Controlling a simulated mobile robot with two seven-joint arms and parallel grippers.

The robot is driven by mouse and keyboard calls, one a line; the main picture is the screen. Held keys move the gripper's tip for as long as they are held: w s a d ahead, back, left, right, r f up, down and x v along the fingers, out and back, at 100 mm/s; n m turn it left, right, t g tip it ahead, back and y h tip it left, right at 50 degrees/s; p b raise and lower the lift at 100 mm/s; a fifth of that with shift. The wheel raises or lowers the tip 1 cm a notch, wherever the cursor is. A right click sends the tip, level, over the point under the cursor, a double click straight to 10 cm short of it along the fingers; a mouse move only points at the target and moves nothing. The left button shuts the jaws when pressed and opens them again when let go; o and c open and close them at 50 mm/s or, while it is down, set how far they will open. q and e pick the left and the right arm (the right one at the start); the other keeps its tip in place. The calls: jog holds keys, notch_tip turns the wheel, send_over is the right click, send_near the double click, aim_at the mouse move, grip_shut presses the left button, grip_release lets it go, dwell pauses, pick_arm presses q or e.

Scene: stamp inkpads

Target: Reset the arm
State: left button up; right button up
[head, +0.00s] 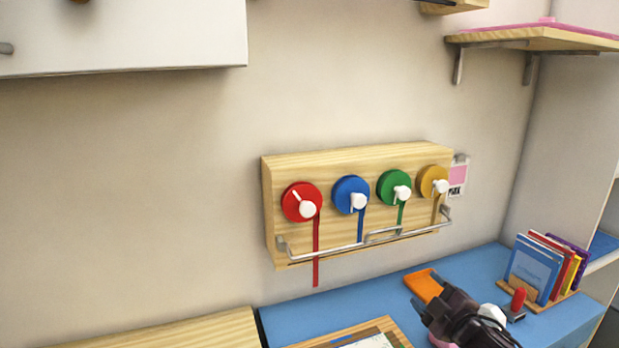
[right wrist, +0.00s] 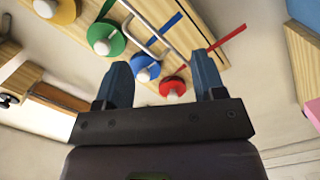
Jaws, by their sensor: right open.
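My right gripper (head: 422,303) is at the lower right of the head view, above the blue table. In the right wrist view its two blue-grey fingers (right wrist: 163,84) are apart with nothing between them. Beyond them is a wall-mounted wooden board (head: 340,160) with red (head: 292,204), blue (head: 346,192), green (head: 389,184) and yellow (head: 429,178) discs, each with a white knob and a hanging strip. The gripper is apart from the board. My left gripper is not in view.
An orange block (head: 422,284) lies on the blue table (head: 320,310) near the right gripper. A book rack (head: 545,302) with several books and a red-handled stamp (head: 518,299) stand at the right. A wooden shelf (head: 545,40) is at upper right, a white cabinet (head: 130,35) at upper left.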

jog(key=s+d+f+m+g+h, duration=0.1)
jog(key=s+f+m+g+h, duration=0.1)
jog(key=s+f+m, duration=0.4)
jog(key=s+d+f+m+g+h, duration=0.1)
jog(key=s+f+m+g+h, duration=0.2)
jog(key=s+f, duration=1.4)
jog(key=s+m, duration=0.4)
jog(key=s, duration=0.3)
jog(key=shift+s+d, duration=0.15)
jog(key=shift+d, duration=0.05)
jog(key=shift+f, duration=0.1)
